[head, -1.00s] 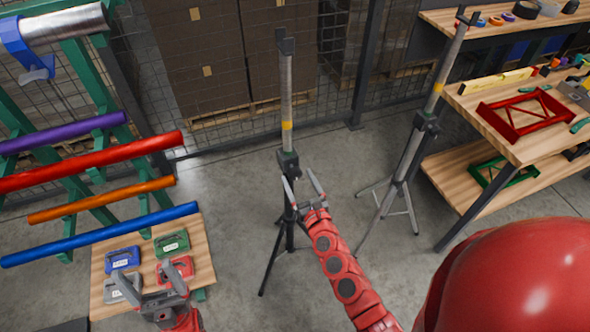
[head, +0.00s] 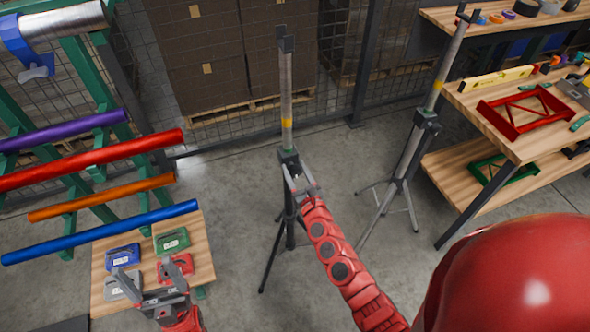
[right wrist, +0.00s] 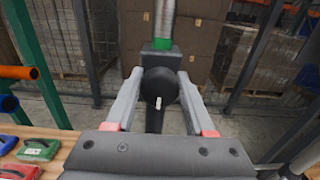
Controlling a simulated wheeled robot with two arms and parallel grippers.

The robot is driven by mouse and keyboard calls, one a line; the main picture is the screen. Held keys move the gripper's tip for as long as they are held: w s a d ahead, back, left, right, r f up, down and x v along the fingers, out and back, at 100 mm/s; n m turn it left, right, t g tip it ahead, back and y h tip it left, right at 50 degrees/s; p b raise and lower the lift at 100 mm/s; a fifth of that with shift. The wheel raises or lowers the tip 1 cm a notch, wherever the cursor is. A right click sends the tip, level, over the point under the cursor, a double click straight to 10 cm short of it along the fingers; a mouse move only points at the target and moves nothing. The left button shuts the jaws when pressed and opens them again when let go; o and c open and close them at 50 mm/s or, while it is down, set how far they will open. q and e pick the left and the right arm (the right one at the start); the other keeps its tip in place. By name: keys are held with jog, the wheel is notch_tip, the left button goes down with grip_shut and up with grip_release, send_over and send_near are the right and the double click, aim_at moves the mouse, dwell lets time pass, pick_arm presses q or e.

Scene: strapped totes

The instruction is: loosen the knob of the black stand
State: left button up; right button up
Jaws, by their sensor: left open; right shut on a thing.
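The black stand (head: 290,225) stands upright in the middle of the head view, with black legs, a grey pole and a yellow band. Its round black knob (right wrist: 160,86) with a white mark shows in the right wrist view, below a green collar (right wrist: 161,44). My right gripper (head: 298,178) is at the stand's black clamp housing; in the right wrist view its fingers (right wrist: 160,84) are shut on the knob, one on each side. My left gripper (head: 159,283) is open and empty above the small wooden table at lower left.
A second stand (head: 409,155) with grey legs stands to the right. A rack with coloured tubes (head: 100,160) is at left. Small coloured cases (head: 172,240) lie on the low table (head: 200,262). A workbench (head: 520,145) is at right, a mesh fence behind.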

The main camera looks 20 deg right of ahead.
grip_shut()
